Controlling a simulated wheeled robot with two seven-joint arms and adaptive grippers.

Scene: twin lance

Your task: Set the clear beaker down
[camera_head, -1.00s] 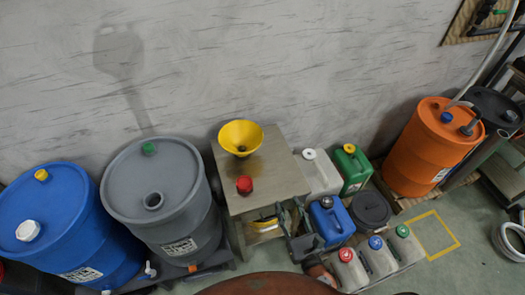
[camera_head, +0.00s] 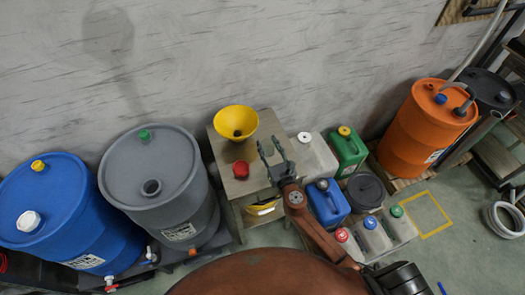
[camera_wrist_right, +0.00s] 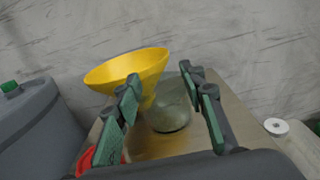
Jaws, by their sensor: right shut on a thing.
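The clear beaker (camera_wrist_right: 172,113) shows in the right wrist view as a see-through grey-green shape between the fingers of my right gripper (camera_wrist_right: 162,80). The gripper is shut on it. In the head view my right gripper (camera_head: 271,151) is over the right part of the small metal-topped table (camera_head: 222,147); the beaker is too faint to make out there. I cannot tell whether its base touches the tabletop. My left gripper is not in view.
A yellow funnel (camera_head: 236,121) and a red cap-like thing (camera_head: 241,169) are on the table, left of the gripper. A grey drum (camera_head: 150,195) and a blue drum (camera_head: 45,215) stand left. Several canisters, including a green one (camera_head: 348,151), stand right.

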